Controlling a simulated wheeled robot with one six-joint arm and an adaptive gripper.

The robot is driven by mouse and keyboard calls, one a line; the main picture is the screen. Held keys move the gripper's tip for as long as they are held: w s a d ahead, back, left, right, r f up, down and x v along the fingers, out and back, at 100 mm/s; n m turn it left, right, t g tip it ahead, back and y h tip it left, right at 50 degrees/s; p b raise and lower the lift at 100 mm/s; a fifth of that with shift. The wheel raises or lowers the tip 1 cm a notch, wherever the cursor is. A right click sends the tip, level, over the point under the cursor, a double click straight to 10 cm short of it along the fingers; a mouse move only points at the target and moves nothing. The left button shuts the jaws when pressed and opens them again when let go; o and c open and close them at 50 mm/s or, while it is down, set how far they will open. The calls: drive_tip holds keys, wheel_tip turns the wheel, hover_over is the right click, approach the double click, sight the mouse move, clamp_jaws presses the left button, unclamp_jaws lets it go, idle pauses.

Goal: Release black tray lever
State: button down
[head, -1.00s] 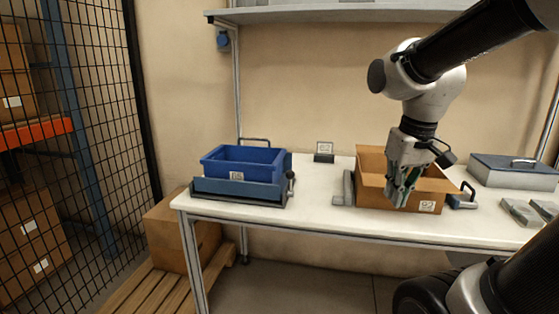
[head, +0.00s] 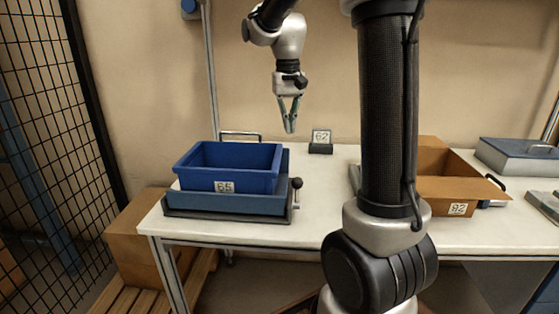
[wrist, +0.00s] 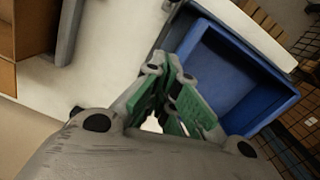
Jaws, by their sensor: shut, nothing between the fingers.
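The lever (head: 296,190) has a black ball knob and stands upright at the right end of a low blue holder with a dark base (head: 225,214). A blue bin (head: 228,183) labelled 65 sits in this holder on the left of the table. My gripper (head: 291,131) is shut and empty, pointing down above the back of the table, higher than the lever and apart from it. In the wrist view, my green-padded fingers (wrist: 172,92) appear over the white table beside the blue bin (wrist: 224,75). I cannot make out the lever there.
An open cardboard box (head: 457,210) labelled 92 stands right of my arm column, which hides part of the table. A small sign (head: 321,142) marked 62 stands at the back. A grey-blue case (head: 516,157) lies far right. White table (head: 310,228) is bare right of the lever.

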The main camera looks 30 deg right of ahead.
drive_tip(key=shift+s, duration=0.3)
approach(297, 193)
drive_tip(key=shift+w+d+f, duration=0.3)
drive_tip(key=shift+w+f, duration=0.35)
drive_tip(key=shift+f, duration=0.05)
drive_tip(key=shift+w+d+f, duration=0.3)
drive_tip(key=shift+w+f, duration=0.35)
drive_tip(key=shift+w+d+f, duration=0.3)
drive_tip(key=shift+w+f, duration=0.35)
drive_tip(key=shift+f, duration=0.05)
